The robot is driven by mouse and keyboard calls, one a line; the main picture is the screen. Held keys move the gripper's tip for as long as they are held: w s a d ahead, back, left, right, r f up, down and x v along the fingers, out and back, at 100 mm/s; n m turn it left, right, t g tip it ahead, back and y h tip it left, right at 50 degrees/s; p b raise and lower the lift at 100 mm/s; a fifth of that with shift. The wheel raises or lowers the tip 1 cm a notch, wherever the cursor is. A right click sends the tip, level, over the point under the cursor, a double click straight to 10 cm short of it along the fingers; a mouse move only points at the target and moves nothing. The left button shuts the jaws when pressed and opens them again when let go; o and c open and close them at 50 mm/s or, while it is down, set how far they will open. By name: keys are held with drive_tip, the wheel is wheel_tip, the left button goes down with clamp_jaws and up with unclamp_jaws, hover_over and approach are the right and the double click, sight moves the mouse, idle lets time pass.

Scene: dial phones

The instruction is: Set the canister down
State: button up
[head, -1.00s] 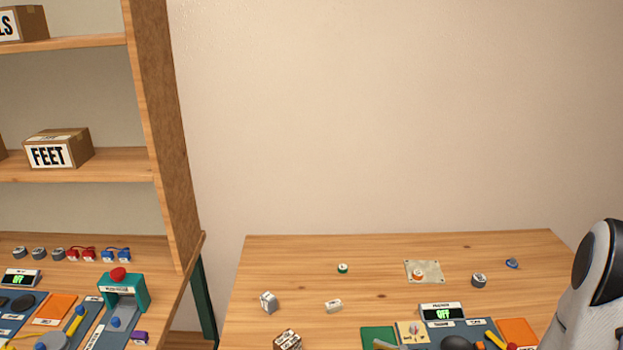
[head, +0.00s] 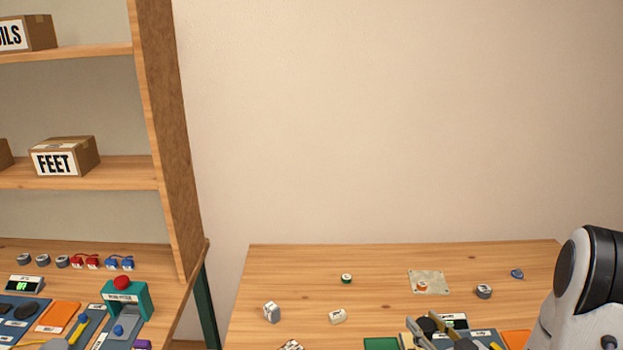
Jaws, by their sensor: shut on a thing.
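My gripper (head: 430,328) shows at the bottom edge of the head view, right of centre, in front of the display on the right table. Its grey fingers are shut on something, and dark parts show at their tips. The canister cannot be made out clearly there, and the lower part of the gripper is cut off by the frame. My white and black arm link fills the lower right corner.
A teal press (head: 124,297) stands on the left bench. The table's back left is clear.

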drive_tip(key=shift+w+a+r+m+h, duration=0.65)
drive_tip(key=shift+w+r+m+h, duration=1.55)
drive_tip(key=shift+w+r+h, duration=0.65)
drive_tip(key=a+r+n+y, duration=0.1)
drive_tip(key=a+r, duration=0.1)
drive_tip(key=a, duration=0.5)
drive_tip(key=shift+r+t, duration=0.3)
